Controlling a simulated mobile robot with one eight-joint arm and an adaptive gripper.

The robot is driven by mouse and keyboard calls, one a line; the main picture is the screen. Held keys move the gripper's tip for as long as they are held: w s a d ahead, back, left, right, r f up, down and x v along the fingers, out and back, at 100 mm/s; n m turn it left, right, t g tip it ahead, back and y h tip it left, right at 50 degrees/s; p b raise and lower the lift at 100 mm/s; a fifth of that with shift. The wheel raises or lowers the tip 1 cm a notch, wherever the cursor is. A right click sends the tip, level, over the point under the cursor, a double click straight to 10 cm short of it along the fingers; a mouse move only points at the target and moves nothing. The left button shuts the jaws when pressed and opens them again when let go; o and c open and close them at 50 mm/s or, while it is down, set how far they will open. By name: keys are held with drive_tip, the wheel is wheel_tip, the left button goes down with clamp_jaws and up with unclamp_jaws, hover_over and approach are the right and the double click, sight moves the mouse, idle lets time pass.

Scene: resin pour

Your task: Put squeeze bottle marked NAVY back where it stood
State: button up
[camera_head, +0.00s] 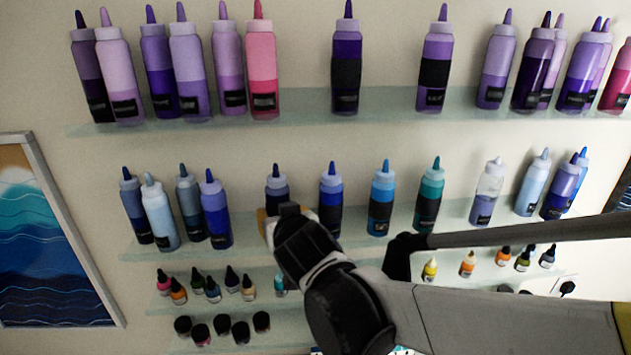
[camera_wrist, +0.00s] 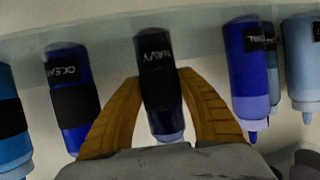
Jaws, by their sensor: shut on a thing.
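The squeeze bottle marked NAVY (camera_wrist: 157,65) is dark navy with a black band and label. It appears upside down in the wrist view, between the two orange-brown fingers of my gripper (camera_wrist: 160,90). In the head view my gripper (camera_head: 276,213) is shut on the bottle (camera_head: 277,184), hiding its lower part. The bottle looks upright at the middle shelf (camera_head: 372,245), in the gap between a blue bottle and the OCEAN bottle (camera_wrist: 70,88). Its base overlaps the shelf in the wrist view; I cannot tell whether it touches.
Close by are the blue bottle (camera_head: 215,212) on the left and the OCEAN bottle (camera_head: 330,193) on the right. More bottles line the upper shelf (camera_head: 390,102). Small dropper bottles (camera_head: 248,288) stand below my gripper. A wave picture (camera_head: 45,250) hangs at left.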

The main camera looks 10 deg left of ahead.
drive_tip(key=o, duration=1.1)
drive_tip(key=shift+f, duration=0.15)
drive_tip(key=shift+r+p, duration=0.3)
drive_tip(key=v, duration=1.2)
drive_tip(key=d+f+m+g+h, duration=0.1)
drive_tip(key=d+f+h, duration=0.1)
drive_tip(key=d, duration=0.5)
drive_tip(key=d+f+m+h, duration=0.1)
drive_tip(key=d+f+h, duration=0.15)
drive_tip(key=d, duration=0.55)
drive_tip(key=s+d+f+m+g, duration=0.1)
drive_tip(key=s+d+f+g, duration=0.1)
drive_tip(key=s+d+f, duration=0.2)
drive_tip(key=s+d+f+m+g+h, duration=0.1)
drive_tip(key=s+d+f, duration=0.3)
drive_tip(key=d, duration=0.6)
drive_tip(key=shift+s+d+m+g+b, duration=0.4)
drive_tip(key=shift+s+g, duration=0.3)
drive_tip(key=shift+s, duration=0.25)
